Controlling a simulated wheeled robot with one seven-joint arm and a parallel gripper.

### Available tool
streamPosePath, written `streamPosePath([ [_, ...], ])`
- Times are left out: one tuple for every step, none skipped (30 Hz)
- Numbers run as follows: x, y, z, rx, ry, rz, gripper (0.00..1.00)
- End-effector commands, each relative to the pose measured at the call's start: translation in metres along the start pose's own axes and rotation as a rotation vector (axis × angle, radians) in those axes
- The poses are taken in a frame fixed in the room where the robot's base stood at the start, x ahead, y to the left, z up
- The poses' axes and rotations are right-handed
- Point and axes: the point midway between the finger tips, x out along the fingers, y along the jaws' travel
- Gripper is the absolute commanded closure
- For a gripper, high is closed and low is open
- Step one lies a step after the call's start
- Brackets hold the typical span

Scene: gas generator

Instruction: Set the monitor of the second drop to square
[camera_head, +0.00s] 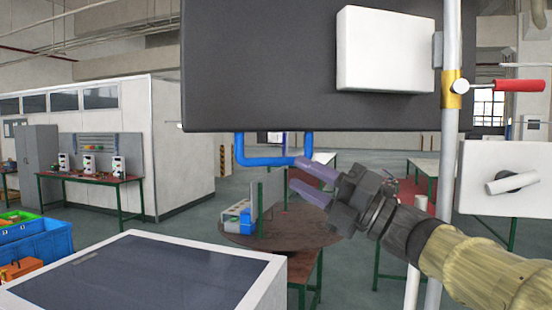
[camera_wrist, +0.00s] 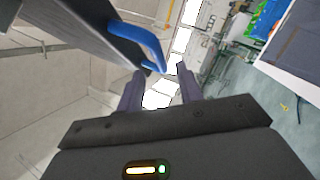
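I cannot tell which thing is the monitor of the second drop, and no square shows on any display. A large dark panel (camera_head: 260,65) fills the upper middle of the head view, with a blue U-shaped handle (camera_head: 262,162) under its lower edge. My gripper (camera_head: 304,173) is open and empty, its two purple-grey fingers pointing left, close to the handle's right corner. In the wrist view the handle (camera_wrist: 138,38) hangs just above and left of the space between my fingertips (camera_wrist: 160,73). I cannot tell whether they touch it.
A white box (camera_head: 388,50) is on the dark panel. A pipe (camera_head: 451,40) with a red-handled valve (camera_head: 515,85) stands right. A white-framed dark surface (camera_head: 135,278) is at lower left. A round brown table (camera_head: 290,235) stands beyond my gripper.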

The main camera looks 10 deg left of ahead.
Motion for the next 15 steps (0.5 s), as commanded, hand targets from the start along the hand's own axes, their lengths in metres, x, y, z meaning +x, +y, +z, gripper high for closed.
streamPosePath([
  [0.008, 0.003, 0.0, 0.002, 0.004, 0.001, 0.64],
  [0.012, 0.003, 0.0, 0.001, 0.005, 0.001, 0.64],
  [0.018, 0.004, 0.0, 0.002, 0.006, 0.001, 0.64],
  [0.023, 0.004, -0.001, 0.003, 0.006, 0.001, 0.64],
  [0.028, 0.004, 0.0, 0.004, 0.006, 0.001, 0.64],
  [0.034, 0.004, 0.0, 0.004, 0.005, 0.001, 0.64],
  [0.038, 0.004, 0.0, 0.003, 0.006, 0.001, 0.64],
  [0.043, 0.004, 0.0, 0.002, 0.005, 0.001, 0.64],
  [0.048, 0.004, 0.001, 0.001, 0.003, 0.0, 0.64],
  [0.05, 0.004, 0.002, 0.0, 0.001, -0.001, 0.64],
  [0.053, 0.004, 0.003, 0.0, -0.001, -0.001, 0.64],
  [0.057, 0.003, 0.003, 0.0, -0.001, -0.002, 0.64],
  [0.059, 0.003, 0.003, -0.001, -0.002, -0.002, 0.64],
  [0.061, 0.002, 0.003, -0.002, -0.003, -0.002, 0.64],
  [0.062, 0.002, 0.003, -0.003, -0.004, -0.003, 0.64],
])
